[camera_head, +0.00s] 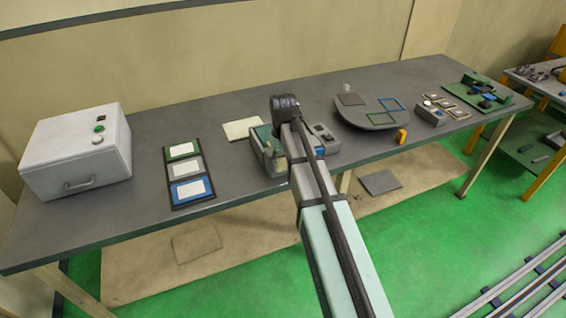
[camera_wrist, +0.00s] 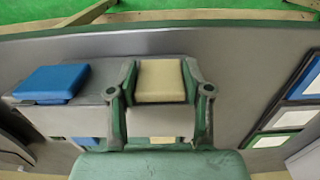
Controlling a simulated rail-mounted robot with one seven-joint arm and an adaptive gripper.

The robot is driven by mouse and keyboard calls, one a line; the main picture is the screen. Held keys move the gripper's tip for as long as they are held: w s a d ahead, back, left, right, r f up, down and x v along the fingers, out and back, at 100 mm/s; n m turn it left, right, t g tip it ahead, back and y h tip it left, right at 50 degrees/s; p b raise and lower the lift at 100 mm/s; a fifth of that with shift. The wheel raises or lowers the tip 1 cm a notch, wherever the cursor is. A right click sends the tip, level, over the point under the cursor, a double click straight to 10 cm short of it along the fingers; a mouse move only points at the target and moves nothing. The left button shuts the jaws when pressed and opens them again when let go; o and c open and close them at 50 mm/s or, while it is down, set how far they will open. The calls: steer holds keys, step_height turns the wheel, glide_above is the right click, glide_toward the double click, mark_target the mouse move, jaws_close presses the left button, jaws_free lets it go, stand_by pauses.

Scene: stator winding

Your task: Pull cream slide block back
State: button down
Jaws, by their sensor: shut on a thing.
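The cream slide block (camera_wrist: 160,90) shows in the wrist view between the two green fingers of my gripper (camera_wrist: 160,72). The fingers are shut on its sides. The block sits over a grey fixture (camera_wrist: 90,112). A blue block (camera_wrist: 50,83) stands on the fixture to the left, apart from my gripper. In the head view my arm covers much of the fixture (camera_head: 329,147), and I cannot make out the cream slide block there.
In the head view, a white box (camera_head: 75,160) and a tray of green, grey and blue frames (camera_head: 187,172) stand to the left. A cream plate (camera_head: 242,128) lies behind my gripper. A grey round board (camera_head: 378,118) is to the right. The bench front edge is close.

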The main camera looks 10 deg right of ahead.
steer(key=s, duration=0.3)
steer(key=shift+s+d+p, duration=0.2)
steer(key=shift+d+p, duration=0.1)
steer(key=shift+w, duration=0.1)
steer(key=shift+c, duration=2.4)
jaws_free()
steer(key=shift+r, duration=0.4)
step_height(320, 180, up, 11)
